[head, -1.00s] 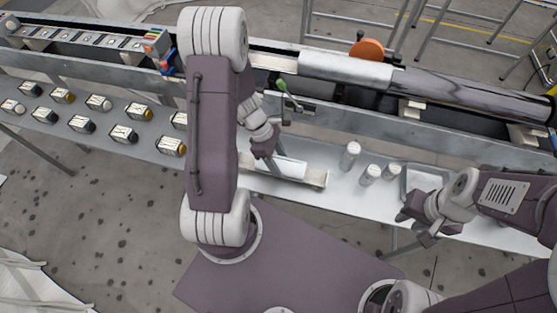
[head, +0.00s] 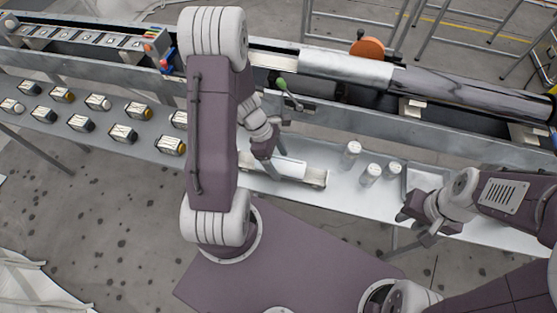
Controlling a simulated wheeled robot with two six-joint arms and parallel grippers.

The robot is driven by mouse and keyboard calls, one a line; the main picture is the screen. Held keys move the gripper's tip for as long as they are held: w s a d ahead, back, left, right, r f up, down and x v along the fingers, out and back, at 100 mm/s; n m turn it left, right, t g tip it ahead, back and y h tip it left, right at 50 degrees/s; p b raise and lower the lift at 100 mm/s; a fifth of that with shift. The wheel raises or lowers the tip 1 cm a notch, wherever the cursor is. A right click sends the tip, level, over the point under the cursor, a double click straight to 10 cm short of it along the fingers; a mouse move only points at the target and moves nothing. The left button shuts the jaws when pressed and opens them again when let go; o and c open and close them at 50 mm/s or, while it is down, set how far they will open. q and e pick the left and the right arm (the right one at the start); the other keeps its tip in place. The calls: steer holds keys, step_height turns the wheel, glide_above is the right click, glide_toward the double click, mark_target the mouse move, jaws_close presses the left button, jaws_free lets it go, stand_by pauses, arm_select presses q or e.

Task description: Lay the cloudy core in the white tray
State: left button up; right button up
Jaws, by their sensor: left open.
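A pale whitish cylinder (head: 290,168), which looks like the cloudy core, lies on its side in a shallow holder (head: 318,178) on the bench. My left gripper (head: 270,163) is open, just above the cylinder's left part; its fingers point down and hide some of it. I cannot tell whether they touch it. A pale, shallow tray (head: 425,172) is on the bench at right, partly hidden by my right arm. My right gripper (head: 416,228) is over the bench's front edge beside this tray; its jaw opening is unclear.
Several pale upright cylinders stand between holder and tray, one nearest the holder (head: 351,153). A long metal trough with a shiny tube (head: 470,92) runs behind the bench. A green-tipped lever (head: 283,85) rises behind my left gripper. Small blocks (head: 124,133) stand at left.

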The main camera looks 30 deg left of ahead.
arm_select(q)
steer(key=p+v, duration=0.3)
steer(key=v, duration=0.5)
steer(key=shift+r, duration=0.1)
steer(key=shift+a+r, duration=0.2)
steer(key=shift+r, duration=0.2)
steer(key=s+d+r+m+y+p, duration=0.1)
steer(key=s+d+r+m+y, duration=0.1)
steer(key=m, duration=0.8)
steer(key=s+d+r+m+t+y+p, duration=0.1)
steer(key=d+r+m, duration=0.3)
steer(key=m, duration=0.6)
steer(key=shift+s+d+r+m+y+p, duration=0.35)
steer(key=shift+s+r+m+y+p, duration=0.1)
steer(key=shift+s+r+y, duration=0.2)
